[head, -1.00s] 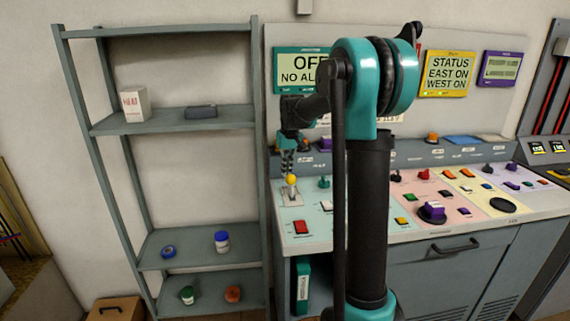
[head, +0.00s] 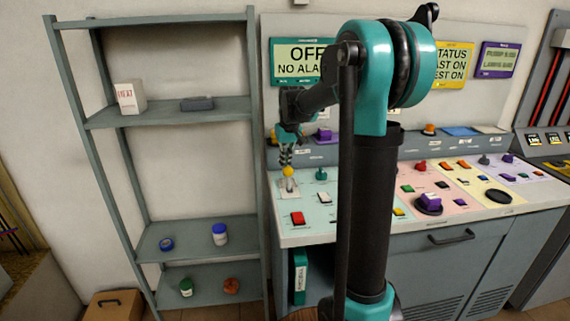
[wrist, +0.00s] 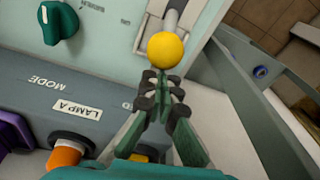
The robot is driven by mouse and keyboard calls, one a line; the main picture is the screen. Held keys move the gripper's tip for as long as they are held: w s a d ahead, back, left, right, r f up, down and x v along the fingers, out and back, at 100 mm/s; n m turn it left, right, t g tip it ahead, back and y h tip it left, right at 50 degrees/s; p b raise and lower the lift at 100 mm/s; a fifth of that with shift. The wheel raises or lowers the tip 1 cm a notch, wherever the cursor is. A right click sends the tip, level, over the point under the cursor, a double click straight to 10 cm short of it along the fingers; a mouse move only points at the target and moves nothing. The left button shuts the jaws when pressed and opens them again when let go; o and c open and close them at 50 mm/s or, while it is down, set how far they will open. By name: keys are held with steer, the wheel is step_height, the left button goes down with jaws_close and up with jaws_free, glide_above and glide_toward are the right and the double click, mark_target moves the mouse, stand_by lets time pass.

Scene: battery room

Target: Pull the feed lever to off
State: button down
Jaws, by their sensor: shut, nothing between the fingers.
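The lever with a yellow ball knob (head: 288,171) stands at the left end of the console's pale blue panel. The knob also shows in the wrist view (wrist: 166,50), with its pale shaft and slotted plate beyond it. My gripper (head: 286,160) is just above and behind the knob in the head view. In the wrist view my gripper's fingertips (wrist: 163,78) are together, right against the near side of the knob in the picture. The fingers are shut with nothing between them. I cannot tell whether they touch the knob.
A green rotary knob (wrist: 59,22) is beside the lever. A red button (head: 297,218) lies in front of it. An orange button (wrist: 65,156) is on the upright ledge. A grey shelf rack (head: 205,110) stands left of the console (head: 430,255). A display (head: 300,62) reads OFF.

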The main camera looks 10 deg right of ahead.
mark_target(286, 169)
steer(key=shift+s+r, duration=0.1)
steer(key=shift+s, duration=0.1)
steer(key=shift+s+r+t, duration=0.35)
steer(key=shift+s+t, duration=0.45)
steer(key=shift+t, duration=0.3)
steer(key=s+t, duration=0.3)
steer(key=shift+s+r, duration=0.1)
steer(key=shift+r, duration=0.25)
steer(key=s+t, duration=0.2)
steer(key=t, duration=0.1)
steer(key=shift+s, duration=0.3)
steer(key=shift+s+f, duration=0.2)
steer(key=shift+s, duration=0.4)
steer(key=shift+s+f, duration=0.1)
steer(key=shift+s, duration=0.05)
steer(key=w+r, duration=0.3)
steer(key=w, duration=0.1)
steer(key=s+f+v, duration=0.1)
steer(key=v, duration=0.9)
steer(key=shift+a, duration=0.35)
